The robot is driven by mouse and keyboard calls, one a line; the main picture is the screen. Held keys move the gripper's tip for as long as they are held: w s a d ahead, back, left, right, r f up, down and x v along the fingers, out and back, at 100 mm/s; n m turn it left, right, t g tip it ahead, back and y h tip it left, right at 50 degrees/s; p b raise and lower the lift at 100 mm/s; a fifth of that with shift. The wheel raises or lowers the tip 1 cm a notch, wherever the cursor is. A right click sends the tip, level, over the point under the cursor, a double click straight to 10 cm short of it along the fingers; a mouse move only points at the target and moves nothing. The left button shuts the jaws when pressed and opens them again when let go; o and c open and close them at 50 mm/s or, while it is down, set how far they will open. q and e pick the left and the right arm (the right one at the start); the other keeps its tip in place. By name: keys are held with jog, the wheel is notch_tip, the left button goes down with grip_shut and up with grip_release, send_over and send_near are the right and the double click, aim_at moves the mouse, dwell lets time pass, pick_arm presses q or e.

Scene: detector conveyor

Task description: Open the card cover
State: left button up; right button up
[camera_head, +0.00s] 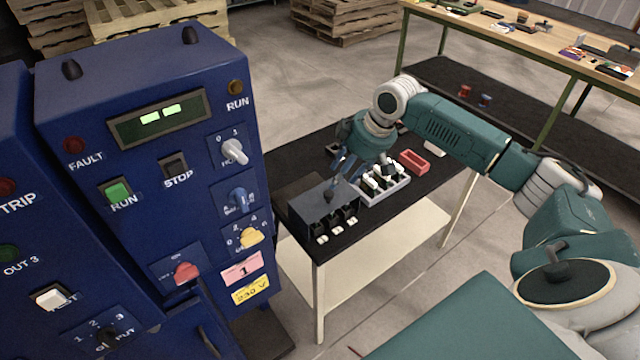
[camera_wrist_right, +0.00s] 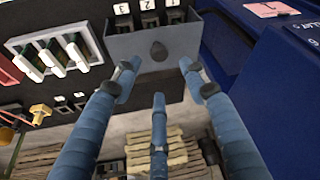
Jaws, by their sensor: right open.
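A dark grey card box (camera_head: 318,218) stands on the black-topped table, with a row of numbered slots along one side. It also shows in the right wrist view (camera_wrist_right: 125,50), where a black knob (camera_wrist_right: 158,50) sits on its face, which I take to be the card cover. My right gripper (camera_head: 346,168) is over the box, its blue fingers pointing down at it. In the wrist view the open fingers (camera_wrist_right: 160,78) are spread around the knob's position, with nothing between them. Whether any finger touches the box is unclear. My left gripper is out of view.
A light grey rack (camera_head: 388,192) with white and dark cards stands beside the box, with a red tray (camera_head: 414,161) behind it. A blue control cabinet (camera_head: 150,240) rises close on the left. A long workbench (camera_head: 540,45) is at the far right.

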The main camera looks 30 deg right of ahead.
jog(key=p, duration=0.1)
send_over(329, 192)
jog(key=s, duration=0.2)
jog(key=f, duration=0.4)
jog(key=shift+s+d+f, duration=0.15)
jog(key=shift+d+f, duration=0.1)
jog(key=shift+d, duration=0.1)
jog(key=x, duration=0.3)
jog(key=shift+r+p, duration=0.15)
jog(key=shift+p, duration=0.2)
jog(key=shift+w+f, duration=0.25)
jog(key=shift+f, duration=0.35)
jog(key=shift+c, duration=1)
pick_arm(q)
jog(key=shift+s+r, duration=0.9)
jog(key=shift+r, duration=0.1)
pick_arm(e)
jog(key=shift+w, duration=0.1)
grip_shut()
